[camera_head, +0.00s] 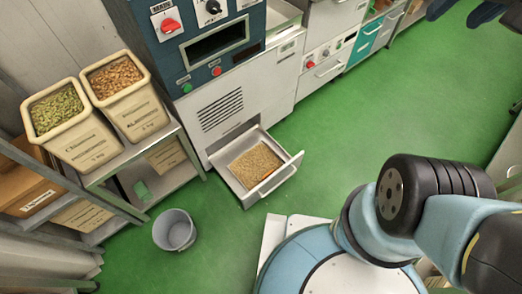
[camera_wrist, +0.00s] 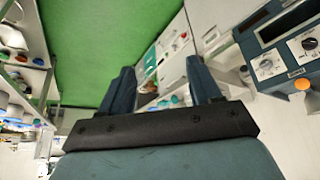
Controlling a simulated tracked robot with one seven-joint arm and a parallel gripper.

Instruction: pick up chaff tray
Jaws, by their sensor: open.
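The chaff tray (camera_head: 283,181) is a pale metal drawer-like tray with a bar handle on its front. It is pulled partly out of the base of the white machine and holds tan flaky chaff (camera_head: 256,166). It does not show in the wrist view. My gripper (camera_wrist: 162,82) shows in the wrist view with its two dark fingers apart and nothing between them. In the head view only a dark part of it seems to show at the top right edge, far from the tray.
A grey bucket (camera_head: 174,230) stands on the floor left of the tray. Cabinets line the back. The green floor (camera_head: 340,135) right of the tray is clear. My blue-white base is close in front.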

